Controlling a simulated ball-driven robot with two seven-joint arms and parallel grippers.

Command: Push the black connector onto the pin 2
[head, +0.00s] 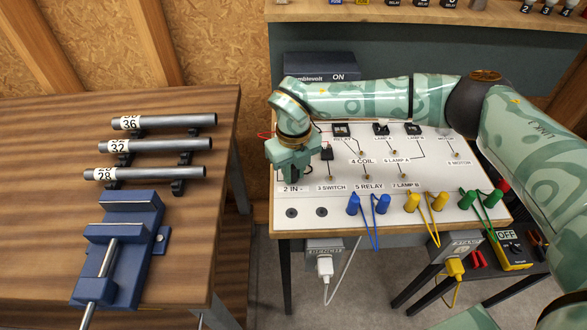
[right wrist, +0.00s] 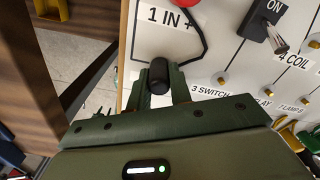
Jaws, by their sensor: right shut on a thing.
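My right gripper (head: 291,176) is over the left part of the white panel (head: 400,215), just above the printed label "2 IN -" (head: 292,189). In the right wrist view its fingers (right wrist: 162,90) are shut on the black connector (right wrist: 158,75), a dark rounded plug. A black wire runs by the plug over the panel. Pin 2 is hidden behind the gripper and connector in both views. I cannot tell whether the connector touches the pin. My left gripper is not in view.
Blue (head: 381,204), yellow (head: 412,202) and green (head: 467,199) plugs stand along the panel's front. A black switch (right wrist: 262,20) is up right in the wrist view. A blue vise (head: 122,245) and several metal tubes lie on the wooden bench (head: 50,160).

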